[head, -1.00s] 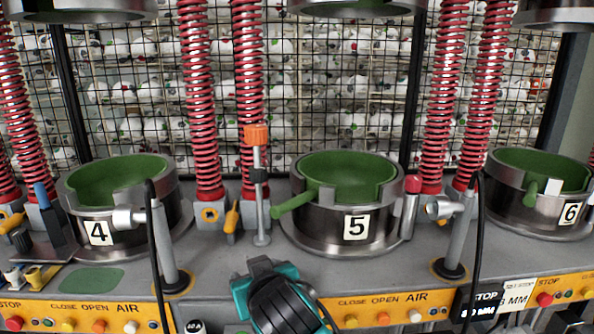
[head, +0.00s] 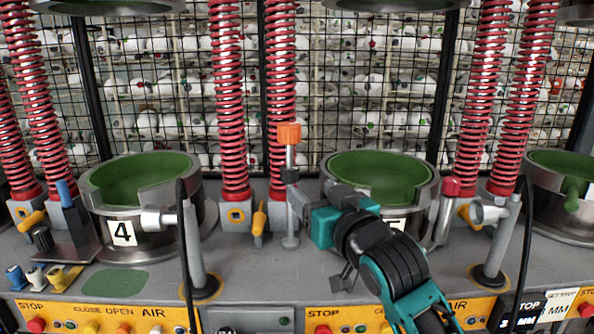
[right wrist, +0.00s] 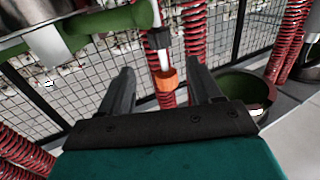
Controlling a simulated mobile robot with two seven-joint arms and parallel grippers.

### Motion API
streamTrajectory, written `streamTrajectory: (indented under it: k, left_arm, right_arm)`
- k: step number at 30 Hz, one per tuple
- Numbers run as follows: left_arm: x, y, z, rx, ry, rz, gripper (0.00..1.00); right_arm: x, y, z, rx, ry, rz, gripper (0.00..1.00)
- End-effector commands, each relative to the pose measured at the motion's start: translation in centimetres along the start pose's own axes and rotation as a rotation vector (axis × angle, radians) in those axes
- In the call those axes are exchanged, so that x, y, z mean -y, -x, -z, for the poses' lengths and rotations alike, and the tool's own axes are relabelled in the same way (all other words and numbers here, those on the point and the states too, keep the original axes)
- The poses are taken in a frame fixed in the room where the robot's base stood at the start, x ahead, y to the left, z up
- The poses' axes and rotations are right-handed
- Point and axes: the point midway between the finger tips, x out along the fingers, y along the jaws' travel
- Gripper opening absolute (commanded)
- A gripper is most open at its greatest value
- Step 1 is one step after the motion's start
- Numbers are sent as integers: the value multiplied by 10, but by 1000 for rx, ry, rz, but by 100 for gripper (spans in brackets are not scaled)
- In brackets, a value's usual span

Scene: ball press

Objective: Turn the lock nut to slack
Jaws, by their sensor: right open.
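A thin metal post (head: 290,220) with an orange cap (head: 289,133) stands left of press pot 5 (head: 425,190). A black collar (head: 290,175), probably the lock nut, sits on the post below the cap. My right gripper (head: 312,192) is just right of the post, near the collar's height, and is open. In the right wrist view, the post appears inverted, with the collar (right wrist: 158,38) and orange cap (right wrist: 167,80) lying between the lines of my two spread fingers (right wrist: 161,75). I cannot tell whether either finger touches it. My left gripper is out of view.
Pot 4 (head: 140,190) stands at the left. Red springs (head: 230,110) rise close behind the post. A yellow-handled lever (head: 258,218) stands left of it. A black cable (head: 188,250) hangs in front of pot 4. A button panel (head: 100,312) runs along the front.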

Motion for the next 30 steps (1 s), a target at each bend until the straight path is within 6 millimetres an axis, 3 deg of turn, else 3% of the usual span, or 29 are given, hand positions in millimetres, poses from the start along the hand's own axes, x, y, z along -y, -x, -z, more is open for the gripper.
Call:
streamTrajectory:
  k: [18,30]
  left_arm:
    - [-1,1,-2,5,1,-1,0]
    - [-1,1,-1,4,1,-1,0]
  right_arm:
    - [0,-96,0,1,0,-1,64]
    - [0,-115,0,1,0,0,64]
